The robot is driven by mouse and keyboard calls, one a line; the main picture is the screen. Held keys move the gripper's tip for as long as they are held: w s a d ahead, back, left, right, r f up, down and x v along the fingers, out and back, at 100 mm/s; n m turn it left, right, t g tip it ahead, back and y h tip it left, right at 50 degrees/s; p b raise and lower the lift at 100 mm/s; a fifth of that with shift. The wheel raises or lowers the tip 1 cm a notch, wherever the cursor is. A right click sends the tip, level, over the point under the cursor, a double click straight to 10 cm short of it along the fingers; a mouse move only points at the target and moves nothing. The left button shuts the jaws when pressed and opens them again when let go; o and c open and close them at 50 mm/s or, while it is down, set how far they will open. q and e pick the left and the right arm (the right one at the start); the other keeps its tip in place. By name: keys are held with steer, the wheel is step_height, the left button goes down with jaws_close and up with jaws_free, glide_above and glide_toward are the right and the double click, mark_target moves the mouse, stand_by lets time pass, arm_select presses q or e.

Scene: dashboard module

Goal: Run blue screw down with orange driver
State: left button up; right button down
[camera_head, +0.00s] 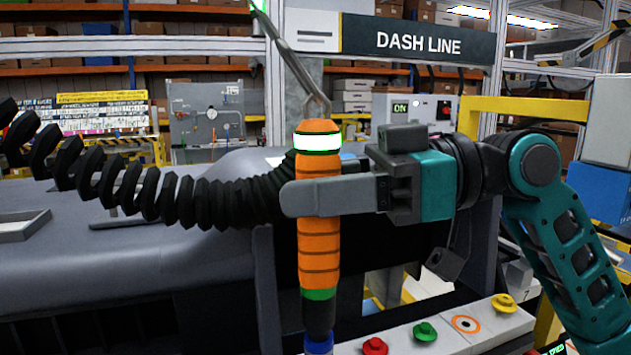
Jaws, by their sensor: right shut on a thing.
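The orange driver (320,255) stands upright in the middle of the view, with green bands, a white lit ring near its top and a dark nose. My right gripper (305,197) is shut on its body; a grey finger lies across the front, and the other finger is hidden. The blue screw (319,345) is at the bottom edge, directly under the driver's nose. The two look to be touching, but the bit is hidden and the screw is partly cut off. My left gripper is not in view.
A pale strip (395,346) carries a red (375,346), a green (425,331) and a yellow screw (503,303), plus an orange ring mark (466,324). The grey dashboard (120,270) fills the left.

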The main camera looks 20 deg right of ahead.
steer(key=shift+r+p, duration=2.4)
steer(key=shift+r, duration=0.6)
steer(key=shift+d+f, duration=0.1)
